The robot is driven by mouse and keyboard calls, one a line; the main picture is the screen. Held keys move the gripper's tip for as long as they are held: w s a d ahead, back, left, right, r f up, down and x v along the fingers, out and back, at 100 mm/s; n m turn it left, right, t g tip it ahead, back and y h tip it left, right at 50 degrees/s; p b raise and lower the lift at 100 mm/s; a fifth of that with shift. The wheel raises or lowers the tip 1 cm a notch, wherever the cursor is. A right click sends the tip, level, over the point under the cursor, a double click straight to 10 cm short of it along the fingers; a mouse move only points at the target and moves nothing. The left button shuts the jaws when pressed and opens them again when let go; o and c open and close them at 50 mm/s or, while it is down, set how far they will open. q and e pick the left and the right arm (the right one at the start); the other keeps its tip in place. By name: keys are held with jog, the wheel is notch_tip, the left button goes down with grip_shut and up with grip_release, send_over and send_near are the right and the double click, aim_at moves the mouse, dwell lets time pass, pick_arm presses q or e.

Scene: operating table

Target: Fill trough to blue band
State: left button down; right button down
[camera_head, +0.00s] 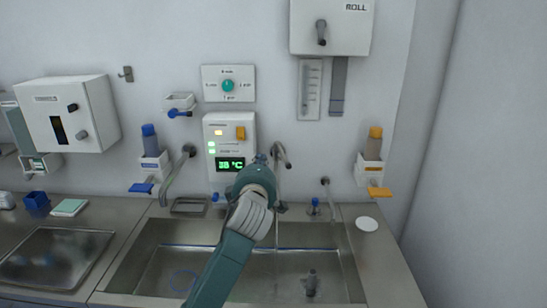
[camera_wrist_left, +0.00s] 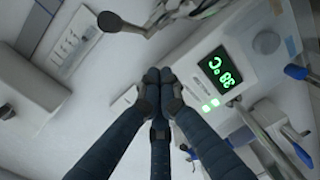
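The steel trough (camera_head: 130,268) is set in the counter at the bottom centre of the head view. A thin blue line (camera_head: 195,246) runs along its far inner wall; my arm covers part of it. A curved middle spout (camera_head: 281,152) hangs over the trough, with a thin vertical streak below it, perhaps water. I cannot tell the water level. My left gripper (camera_head: 261,159) is raised before the wall panel (camera_head: 216,130), beside this spout. In the left wrist view its fingers (camera_wrist_left: 155,78) meet at the tips with nothing visible between them. My right gripper is out of view.
The panel's green display (camera_head: 231,164) reads 38 °C. Other spouts stand left (camera_head: 177,172) and right (camera_head: 327,195). Blue-topped (camera_head: 149,142) and orange-topped (camera_head: 374,145) dispensers hang on the wall. A dark upright piece (camera_head: 311,283) stands in the trough. A white disc (camera_head: 367,224) lies on the right counter.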

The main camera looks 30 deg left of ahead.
aim_at(291, 166)
pick_arm(q)
jog(key=w+d, duration=0.1)
jog(key=w+d+p, duration=0.1)
jog(key=d, duration=0.1)
jog(key=shift+w+d+f, duration=0.1)
jog(key=shift+w+f, duration=0.1)
jog(key=shift+f, duration=0.2)
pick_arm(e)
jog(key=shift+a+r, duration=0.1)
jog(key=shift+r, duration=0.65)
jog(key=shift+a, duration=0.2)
